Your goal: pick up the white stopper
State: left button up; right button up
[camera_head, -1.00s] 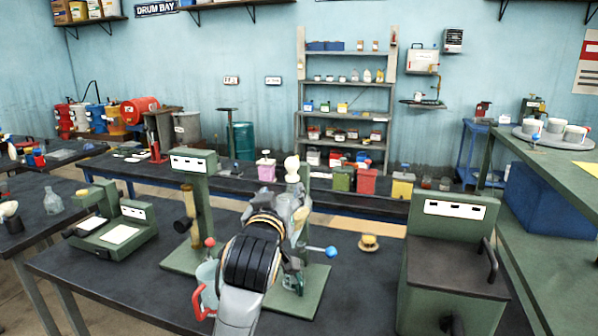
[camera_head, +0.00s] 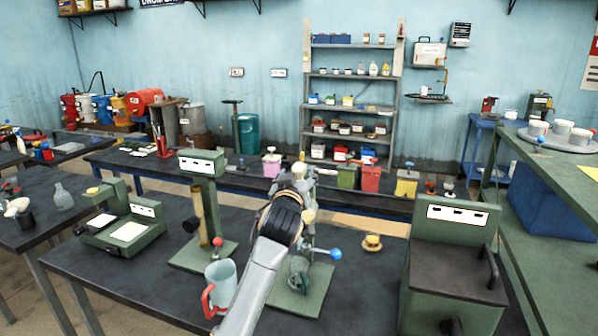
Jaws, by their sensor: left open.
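A small cream-white knob, which looks like the white stopper (camera_head: 299,169), shows just beyond my left gripper, at the top of a green-based stand (camera_head: 312,285). My left gripper (camera_head: 300,183) is open, over that stand, with its fingers close to the knob. I cannot tell whether they touch it, because my own wrist hides much of the stand and what it holds. A clear glass vessel (camera_head: 299,268) shows low on the stand. My right gripper is not in view.
A grey mug with a red handle (camera_head: 221,285) stands left of my forearm. A green stand with a tube (camera_head: 205,215) is behind it. A blue-tipped lever (camera_head: 335,254) sticks out right. A yellow-topped item (camera_head: 372,242) and a green machine (camera_head: 450,260) stand farther right.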

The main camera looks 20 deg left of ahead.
pick_arm(q)
jog(key=shift+w+a, duration=0.15)
jog(key=shift+w, duration=0.8)
jog(key=shift+s, duration=0.1)
grip_shut()
jog(key=shift+r, duration=0.1)
